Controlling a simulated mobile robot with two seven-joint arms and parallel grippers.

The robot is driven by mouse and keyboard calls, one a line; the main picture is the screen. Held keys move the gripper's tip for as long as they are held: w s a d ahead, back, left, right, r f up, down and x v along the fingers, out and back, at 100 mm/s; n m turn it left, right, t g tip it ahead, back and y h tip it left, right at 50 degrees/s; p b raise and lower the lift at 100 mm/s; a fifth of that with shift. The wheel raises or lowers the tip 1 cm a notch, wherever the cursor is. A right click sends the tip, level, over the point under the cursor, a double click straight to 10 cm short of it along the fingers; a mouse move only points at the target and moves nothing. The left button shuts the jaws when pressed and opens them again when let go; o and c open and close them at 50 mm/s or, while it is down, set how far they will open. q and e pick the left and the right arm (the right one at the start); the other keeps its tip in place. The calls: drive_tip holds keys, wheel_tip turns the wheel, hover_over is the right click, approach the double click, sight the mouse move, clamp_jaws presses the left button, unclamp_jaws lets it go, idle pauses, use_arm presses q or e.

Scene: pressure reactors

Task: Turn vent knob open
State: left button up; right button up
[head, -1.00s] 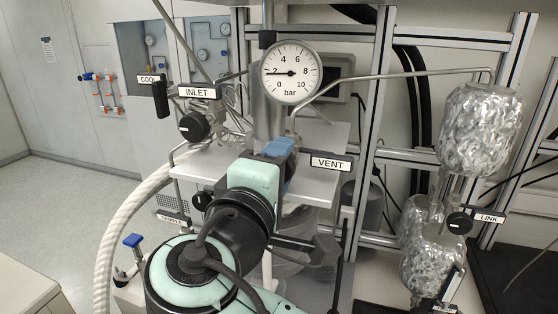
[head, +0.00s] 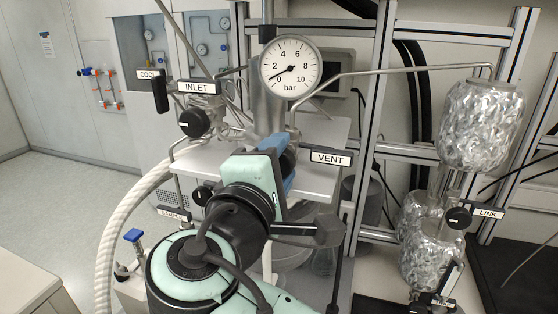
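The VENT label (head: 330,158) is right of my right gripper (head: 280,156). The gripper's blue fingers sit on either side of a dark round knob, the vent knob (head: 288,158), and appear closed on it. The gripper and wrist hide most of the knob, so its pointer cannot be read. The round pressure gauge (head: 291,66) stands above, its needle pointing down-left close to 0 bar. My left gripper is not in view.
The INLET knob (head: 194,123) and its label are at upper left. A black SAMPLE knob (head: 202,195) is left of my wrist. A LINK knob (head: 459,217) and foil-wrapped vessels (head: 482,125) stand at right. Thin metal tubing and frame bars (head: 378,90) surround the gripper.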

drive_tip(key=o, duration=0.4)
drive_tip(key=shift+r, duration=0.1)
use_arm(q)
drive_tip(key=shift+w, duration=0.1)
use_arm(e)
drive_tip(key=shift+w, duration=0.15)
drive_tip(key=shift+s+a, duration=0.15)
drive_tip(key=shift+s, duration=0.35)
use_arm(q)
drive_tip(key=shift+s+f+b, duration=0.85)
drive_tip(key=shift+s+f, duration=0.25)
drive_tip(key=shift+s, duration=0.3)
use_arm(e)
drive_tip(key=shift+v, duration=6.2)
